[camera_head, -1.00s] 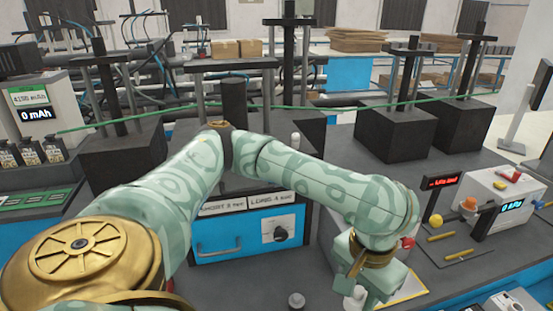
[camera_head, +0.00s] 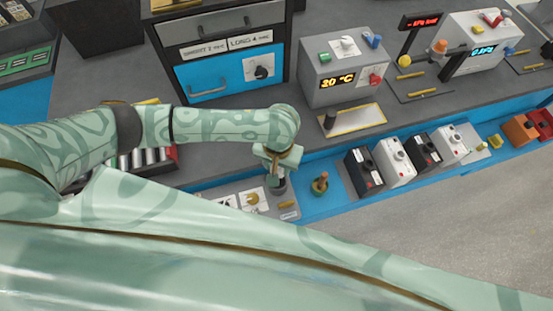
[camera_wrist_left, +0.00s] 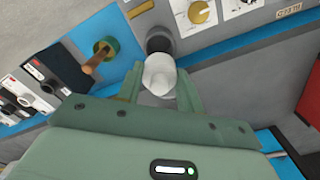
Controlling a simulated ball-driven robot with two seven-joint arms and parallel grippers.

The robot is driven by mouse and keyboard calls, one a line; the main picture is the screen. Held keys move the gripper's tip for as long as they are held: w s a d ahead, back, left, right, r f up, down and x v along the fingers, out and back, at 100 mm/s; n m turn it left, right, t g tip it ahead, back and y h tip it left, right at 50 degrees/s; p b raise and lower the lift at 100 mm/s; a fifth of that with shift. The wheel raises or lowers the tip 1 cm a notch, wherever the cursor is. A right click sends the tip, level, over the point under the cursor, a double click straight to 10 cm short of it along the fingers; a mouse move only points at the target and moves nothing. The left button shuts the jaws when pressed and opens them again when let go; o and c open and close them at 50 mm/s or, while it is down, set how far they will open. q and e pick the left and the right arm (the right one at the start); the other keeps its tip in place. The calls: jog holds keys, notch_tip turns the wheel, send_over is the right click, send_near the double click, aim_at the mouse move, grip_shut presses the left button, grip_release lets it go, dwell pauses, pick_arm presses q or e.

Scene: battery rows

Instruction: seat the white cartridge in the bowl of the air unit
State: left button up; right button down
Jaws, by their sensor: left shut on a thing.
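In the left wrist view a white rounded piece (camera_wrist_left: 160,74), which looks like the white cartridge, sits between the fingers of my left gripper (camera_wrist_left: 160,90). The gripper is shut on it. Just beyond it is a dark round cup (camera_wrist_left: 160,41), which looks like the bowl of the air unit. I cannot tell whether the white piece touches or enters the cup. In the head view my left gripper (camera_head: 278,168) points down near the bench's front edge and hides the white piece. Beside it is a grey panel with a yellow knob (camera_head: 252,198). My right gripper is out of view.
A green-ringed fitting with a brown handle (camera_head: 320,184) stands on the blue strip right of the gripper. Black and white boxes (camera_head: 394,162) line up farther right. A grey temperature unit (camera_head: 344,72) and a blue drawer cabinet (camera_head: 225,75) stand behind.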

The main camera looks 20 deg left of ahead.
pick_arm(q)
jog(key=shift+w, duration=0.1)
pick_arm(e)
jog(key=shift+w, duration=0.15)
pick_arm(q)
jog(key=shift+r+p, duration=0.1)
jog(key=shift+p, duration=0.3)
jog(key=shift+f+b, duration=0.5)
jog(key=shift+f, duration=1.5)
jog(key=shift+f+b, duration=0.35)
jog(key=shift+f, duration=0.65)
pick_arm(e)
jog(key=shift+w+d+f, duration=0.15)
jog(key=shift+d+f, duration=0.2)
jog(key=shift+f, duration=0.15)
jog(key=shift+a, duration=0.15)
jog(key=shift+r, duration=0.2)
pick_arm(q)
jog(key=shift+p, duration=0.6)
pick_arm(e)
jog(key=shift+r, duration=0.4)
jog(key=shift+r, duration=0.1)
